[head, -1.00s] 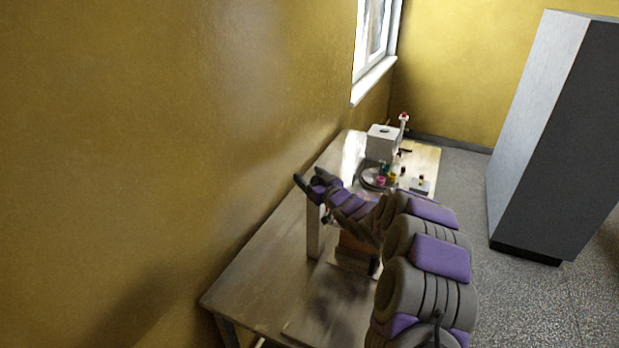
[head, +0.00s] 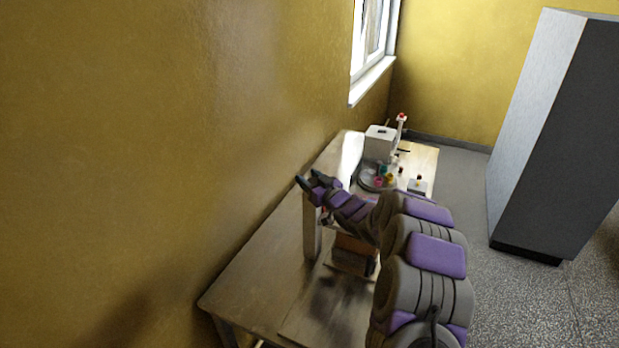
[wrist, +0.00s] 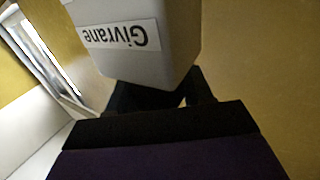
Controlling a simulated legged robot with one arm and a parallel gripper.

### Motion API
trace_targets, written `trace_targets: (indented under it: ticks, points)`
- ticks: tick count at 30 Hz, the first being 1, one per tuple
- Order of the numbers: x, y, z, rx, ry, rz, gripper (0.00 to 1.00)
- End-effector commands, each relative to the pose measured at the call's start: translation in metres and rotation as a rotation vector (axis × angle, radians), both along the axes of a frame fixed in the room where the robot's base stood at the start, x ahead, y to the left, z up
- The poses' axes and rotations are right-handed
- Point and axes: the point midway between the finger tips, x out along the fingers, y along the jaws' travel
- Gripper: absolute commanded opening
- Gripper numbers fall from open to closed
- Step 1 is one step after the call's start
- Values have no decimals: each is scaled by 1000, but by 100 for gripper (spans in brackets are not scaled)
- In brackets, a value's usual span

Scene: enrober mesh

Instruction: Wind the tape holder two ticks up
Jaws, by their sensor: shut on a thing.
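A pale post (head: 312,232) stands on the table near the wall, and it seems to be the tape holder. My gripper (head: 308,182) is at its upper end, on the wall side. In the wrist view, a whitish block (wrist: 150,65) with an upside-down label reading "Givrane" (wrist: 120,35) fills the upper middle. My gripper's dark fingers (wrist: 168,95) reach up behind this block, which covers their tips. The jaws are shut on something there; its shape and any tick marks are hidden.
The wooden table (head: 255,270) runs along the yellow wall. A brown box (head: 352,255) sits under my forearm. A white machine (head: 380,143), small coloured pots (head: 384,178) and a small block (head: 418,185) stand at the far end. A tall grey cabinet (head: 555,140) stands right.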

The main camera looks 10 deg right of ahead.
Motion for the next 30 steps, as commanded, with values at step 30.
trace_targets:
  ticks: [30]
  points:
    - [-6, 5, -1, -1, 0, 532, 20]
